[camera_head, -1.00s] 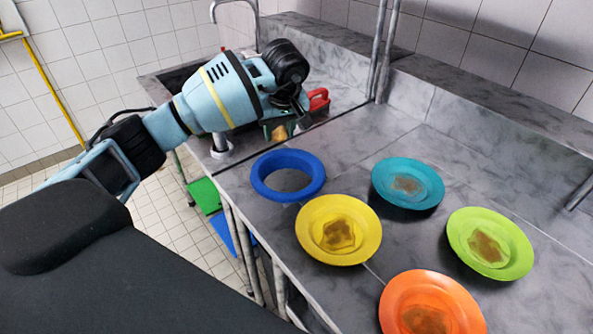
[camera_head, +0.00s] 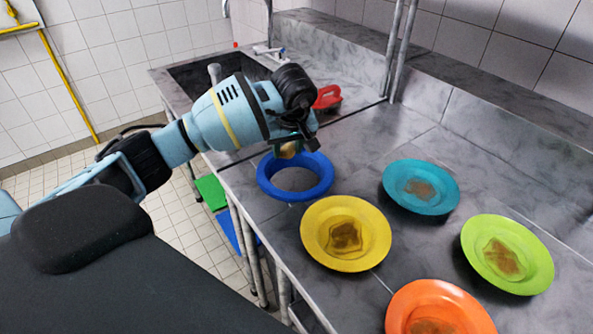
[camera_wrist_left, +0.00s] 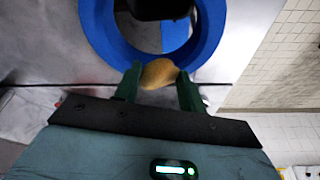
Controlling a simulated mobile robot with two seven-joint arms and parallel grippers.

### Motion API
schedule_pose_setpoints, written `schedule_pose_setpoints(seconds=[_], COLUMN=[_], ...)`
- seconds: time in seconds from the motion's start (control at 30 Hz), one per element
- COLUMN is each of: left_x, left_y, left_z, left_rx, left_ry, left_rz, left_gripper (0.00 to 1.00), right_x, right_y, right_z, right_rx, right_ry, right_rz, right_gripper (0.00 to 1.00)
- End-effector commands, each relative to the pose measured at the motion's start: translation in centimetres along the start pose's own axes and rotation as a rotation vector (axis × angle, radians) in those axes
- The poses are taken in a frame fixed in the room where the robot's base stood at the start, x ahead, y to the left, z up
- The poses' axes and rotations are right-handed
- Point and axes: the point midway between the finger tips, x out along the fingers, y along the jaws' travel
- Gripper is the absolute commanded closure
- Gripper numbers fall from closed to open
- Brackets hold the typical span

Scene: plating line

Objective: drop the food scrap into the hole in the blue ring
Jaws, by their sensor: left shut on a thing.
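The food scrap (camera_wrist_left: 159,74) is a small tan-brown lump; it also shows in the head view (camera_head: 288,151). My left gripper (camera_wrist_left: 160,85) is shut on it, with a green finger on each side. The blue ring (camera_head: 266,188) lies on the steel counter, around a round hole. In the head view the gripper and scrap are above the far rim of the ring. In the left wrist view the scrap overlaps the edge of the blue ring (camera_wrist_left: 101,40), and the hole shows just beyond it. My right gripper is in neither view.
Yellow (camera_head: 318,255), teal (camera_head: 422,205), green (camera_head: 540,275) and orange (camera_head: 400,300) plates with brown residue stand to the right of the ring. A red object (camera_head: 327,97) lies behind the gripper, near the sink (camera_head: 190,85). A post (camera_head: 402,50) rises at the counter's back.

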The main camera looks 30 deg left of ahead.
Motion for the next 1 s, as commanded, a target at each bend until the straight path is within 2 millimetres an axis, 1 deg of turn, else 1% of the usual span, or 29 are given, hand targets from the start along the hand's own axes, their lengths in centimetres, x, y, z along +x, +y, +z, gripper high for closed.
schedule_pose_setpoints(seconds=[0.17,0.2,0.37,0.63,0.73,0.87,1.0], left_x=[-0.1,-0.1,-0.1,-0.2,-0.7,-2.5,-4.8], left_y=[0.0,0.0,0.0,0.0,0.0,0.1,0.1], left_z=[-0.1,-0.1,-0.1,-0.1,-0.1,-0.1,-0.1], left_rx=[-0.001,-0.001,-0.001,-0.001,-0.001,-0.001,-0.001], left_ry=[0.001,0.001,0.001,0.001,0.002,0.004,0.004], left_rz=[0.002,0.002,0.001,0.001,0.003,0.005,0.004], left_gripper=[0.81,0.56,0.35,0.34,0.34,0.34,0.34], right_x=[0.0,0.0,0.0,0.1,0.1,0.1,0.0], right_y=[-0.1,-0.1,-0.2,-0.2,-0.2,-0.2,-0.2], right_z=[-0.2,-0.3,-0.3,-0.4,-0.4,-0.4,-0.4], right_rx=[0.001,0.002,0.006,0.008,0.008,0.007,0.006], right_ry=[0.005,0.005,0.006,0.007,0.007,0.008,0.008], right_rz=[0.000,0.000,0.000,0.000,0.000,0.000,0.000], right_gripper=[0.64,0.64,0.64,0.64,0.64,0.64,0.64])
